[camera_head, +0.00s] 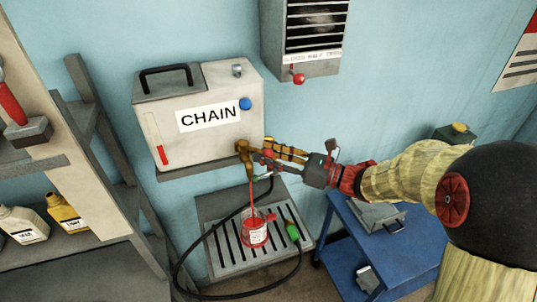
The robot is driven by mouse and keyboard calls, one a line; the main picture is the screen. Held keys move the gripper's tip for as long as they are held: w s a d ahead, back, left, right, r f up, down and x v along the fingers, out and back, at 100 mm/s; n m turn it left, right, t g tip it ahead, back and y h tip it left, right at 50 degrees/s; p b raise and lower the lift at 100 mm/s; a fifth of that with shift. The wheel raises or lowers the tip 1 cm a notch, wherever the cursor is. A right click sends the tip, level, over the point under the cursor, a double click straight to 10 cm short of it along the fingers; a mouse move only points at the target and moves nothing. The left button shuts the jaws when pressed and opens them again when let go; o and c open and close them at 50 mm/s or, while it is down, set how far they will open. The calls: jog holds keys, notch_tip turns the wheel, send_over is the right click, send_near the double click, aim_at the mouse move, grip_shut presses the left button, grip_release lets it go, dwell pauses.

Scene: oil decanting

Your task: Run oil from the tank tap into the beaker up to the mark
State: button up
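The white tank (205,90) labelled CHAIN sits on a wall shelf. A gauge strip on its front shows red in the lower part. Its brass tap (243,147) is at the lower right corner. A thin red stream of oil (251,190) runs down from the tap into the beaker (254,234). The beaker stands upright on the slatted drip tray, with red in it and a white label. Its mark and exact oil level are too small to read. My gripper (263,157) is at the tap, reaching in from the right. Its fingertips overlap the tap, so their grip is unclear.
A black hose (178,262) with a green end (293,232) loops around the slatted tray (225,262). A blue cart (345,250) stands to the right. Shelves with bottles (66,214) are at left. A grey vented wall unit (305,68) hangs above.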

grip_shut()
dwell(0.6)
